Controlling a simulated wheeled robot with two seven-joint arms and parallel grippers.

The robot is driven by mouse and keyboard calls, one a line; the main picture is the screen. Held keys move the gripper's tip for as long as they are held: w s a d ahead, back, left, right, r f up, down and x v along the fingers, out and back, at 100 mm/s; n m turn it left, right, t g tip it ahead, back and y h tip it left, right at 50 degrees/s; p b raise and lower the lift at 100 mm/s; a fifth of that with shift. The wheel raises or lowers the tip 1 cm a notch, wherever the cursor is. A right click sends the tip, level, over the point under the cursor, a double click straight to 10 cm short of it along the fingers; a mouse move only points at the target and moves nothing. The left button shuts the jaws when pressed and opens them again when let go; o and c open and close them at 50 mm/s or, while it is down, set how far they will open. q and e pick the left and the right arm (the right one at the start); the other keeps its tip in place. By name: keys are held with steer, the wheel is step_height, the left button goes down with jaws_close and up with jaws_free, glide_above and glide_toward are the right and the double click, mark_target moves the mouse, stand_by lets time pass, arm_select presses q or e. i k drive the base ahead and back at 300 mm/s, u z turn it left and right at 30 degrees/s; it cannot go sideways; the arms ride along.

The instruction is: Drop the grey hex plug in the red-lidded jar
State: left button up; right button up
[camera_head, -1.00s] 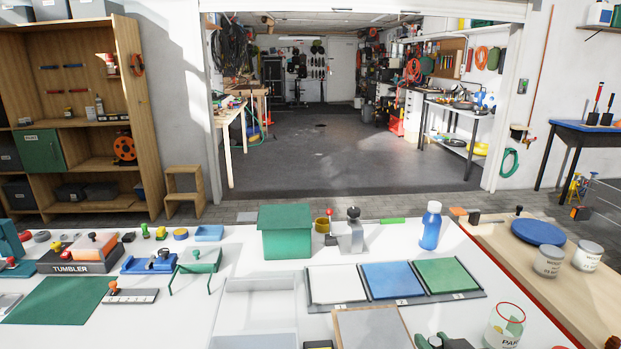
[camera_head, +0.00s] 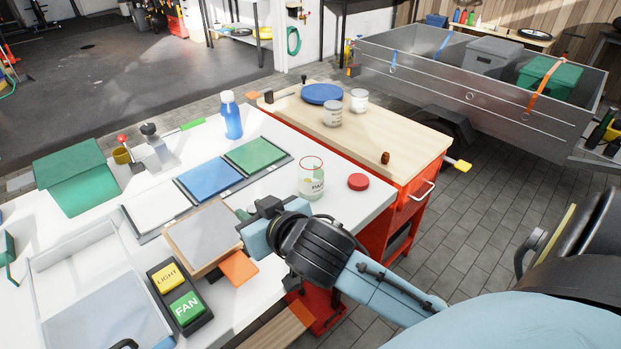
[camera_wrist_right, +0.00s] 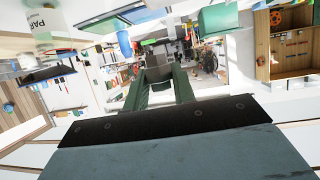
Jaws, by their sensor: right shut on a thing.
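The jar (camera_head: 311,184) is clear glass with a red rim and a partly readable label; it stands upright and open at the bench's right side. Its red lid (camera_head: 358,181) lies flat to the right of it. The jar also shows at the top left of the right wrist view (camera_wrist_right: 46,28). My right gripper (camera_head: 245,213) is just left of and nearer than the jar, above the bench. In the wrist view its green fingers (camera_wrist_right: 160,82) are closed around a small dull thing, likely the grey hex plug, mostly hidden. My left gripper is out of view.
A tan-framed board (camera_head: 204,236) and an orange piece (camera_head: 239,267) lie near my right gripper. The LIGHT/FAN switch box (camera_head: 180,297) is at the front. White, blue and green mats (camera_head: 210,180) lie behind. A blue bottle (camera_head: 232,118) stands farther back. A wooden-topped cart (camera_head: 375,135) adjoins the right.

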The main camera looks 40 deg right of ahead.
mark_target(313, 188)
steer(key=u, duration=0.05)
steer(key=k, duration=1.1)
steer(key=z, duration=0.75)
steer(key=i, duration=1.5)
steer(key=u, duration=0.7)
